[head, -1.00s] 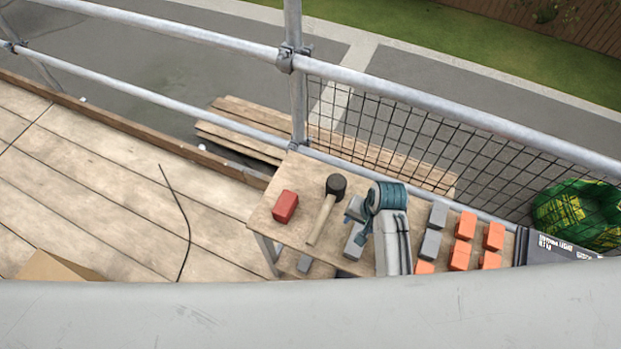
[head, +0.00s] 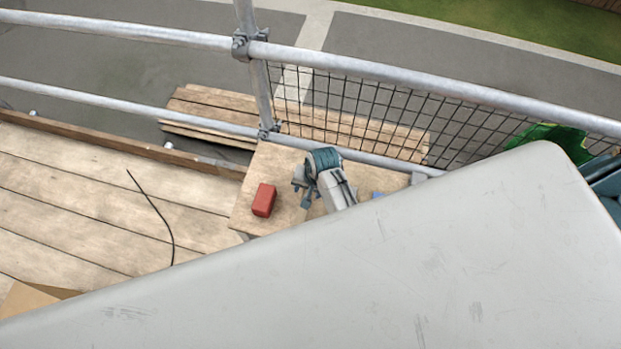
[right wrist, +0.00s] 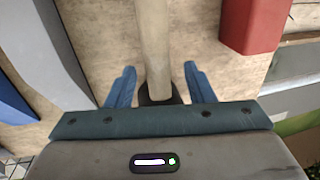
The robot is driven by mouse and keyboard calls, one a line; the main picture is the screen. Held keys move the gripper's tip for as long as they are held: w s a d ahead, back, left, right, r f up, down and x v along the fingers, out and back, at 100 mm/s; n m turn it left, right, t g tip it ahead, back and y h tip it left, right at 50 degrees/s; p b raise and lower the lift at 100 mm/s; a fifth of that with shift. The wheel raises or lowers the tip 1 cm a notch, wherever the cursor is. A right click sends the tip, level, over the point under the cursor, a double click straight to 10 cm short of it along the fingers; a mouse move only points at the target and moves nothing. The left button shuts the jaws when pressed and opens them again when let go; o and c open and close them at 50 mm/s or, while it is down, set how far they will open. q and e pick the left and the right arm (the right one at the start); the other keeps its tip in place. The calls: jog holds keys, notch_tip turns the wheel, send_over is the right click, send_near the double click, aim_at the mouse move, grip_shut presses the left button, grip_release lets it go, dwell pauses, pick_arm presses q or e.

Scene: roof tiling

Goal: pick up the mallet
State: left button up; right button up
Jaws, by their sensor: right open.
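The mallet shows in the right wrist view, its pale wooden handle (right wrist: 153,40) running down from the top edge to a dark head (right wrist: 158,93) partly hidden by my gripper body. My right gripper (right wrist: 159,76) is open, with one blue finger on each side of the mallet near where handle meets head. I see a gap on both sides, and nothing is held. In the head view my right gripper (head: 302,188) is over the wooden table (head: 245,212) and hides most or all of the mallet. My left gripper is not in view.
A red block (head: 264,200) sits left of my right gripper in the head view; the wrist view shows it at top right (right wrist: 253,22). A grey block (right wrist: 45,40) lies on the other side. Scaffold rails and mesh (head: 370,110) stand behind the table.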

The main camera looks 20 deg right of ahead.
jog(key=shift+w+a+f, duration=0.1)
jog(key=shift+f, duration=1.3)
grip_shut()
jog(key=shift+w, duration=0.1)
jog(key=shift+w+r, duration=0.1)
jog(key=shift+r, duration=0.1)
